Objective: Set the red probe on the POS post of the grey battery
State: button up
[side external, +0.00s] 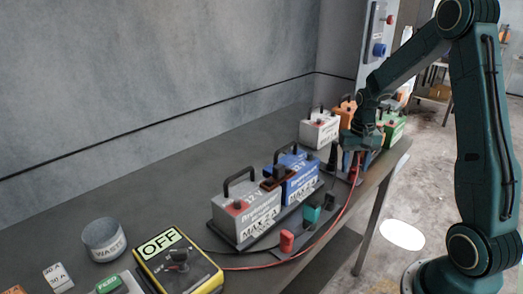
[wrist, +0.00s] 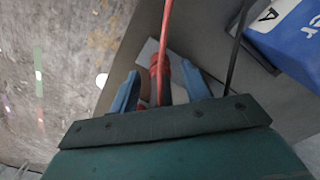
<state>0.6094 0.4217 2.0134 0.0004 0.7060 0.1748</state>
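The grey battery (side external: 245,213) with a black handle stands on a dark tray on the bench, left of the blue battery (side external: 298,180). A red patch shows on its top; the post labels are too small to read. The red probe (side external: 355,168) is at the far right of the bench, with its red lead running back left. My gripper (side external: 358,150) is lowered over it. In the wrist view the red probe (wrist: 160,78) lies between the two blue fingers of my gripper (wrist: 160,85), with a gap visible on both sides. The probe's lower end is hidden.
A yellow meter reading OFF (side external: 178,265) and a waste tin (side external: 103,240) are at the front left. Red (side external: 287,241) and green (side external: 312,213) blocks sit before the batteries. A black probe (side external: 332,158) stands left of my gripper. More batteries (side external: 320,130) stand behind.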

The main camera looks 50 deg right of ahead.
jog(key=c, duration=0.9)
jog(key=shift+r, duration=0.1)
notch_tip(320, 180, up, 20)
jog(key=shift+f, duration=0.1)
jog(key=shift+r, duration=0.35)
dwell(0.6)
jog(key=shift+r, duration=0.7)
jog(key=shift+r, duration=0.35)
jog(key=shift+r, duration=0.35)
jog(key=shift+r, duration=0.25)
